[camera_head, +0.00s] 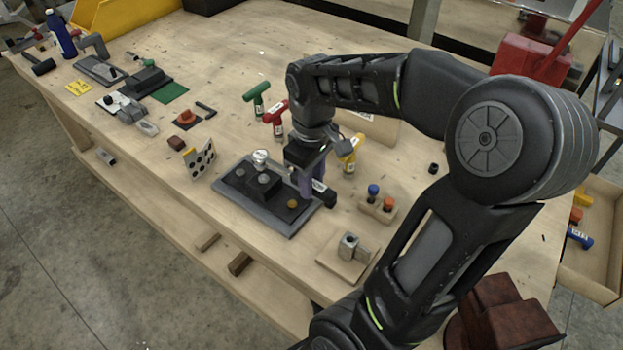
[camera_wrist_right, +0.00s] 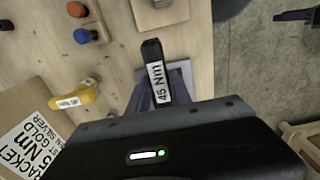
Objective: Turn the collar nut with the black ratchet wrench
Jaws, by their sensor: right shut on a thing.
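My right gripper (camera_head: 312,190) points down over the right end of a grey fixture plate (camera_head: 291,233) and is shut on the black ratchet wrench (camera_head: 328,198). In the right wrist view the black wrench (camera_wrist_right: 151,50) sticks out past the fingers, with a white "45 Nm" label. The fixture carries a dark block (camera_head: 264,185), a silver round piece (camera_head: 260,158) and a gold round piece (camera_head: 292,204). I cannot tell which piece is the collar nut. The wrench's lower end is hidden, so I cannot tell whether it touches the fixture. My left gripper is not in view.
Green (camera_head: 256,92), red (camera_head: 275,112) and yellow (camera_head: 351,150) handled tools stand behind the fixture. A wooden block with blue and orange knobs (camera_head: 377,208) and a metal piece on a wooden base (camera_head: 346,260) are to the right. A labelled card (camera_wrist_right: 35,125) is nearby.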

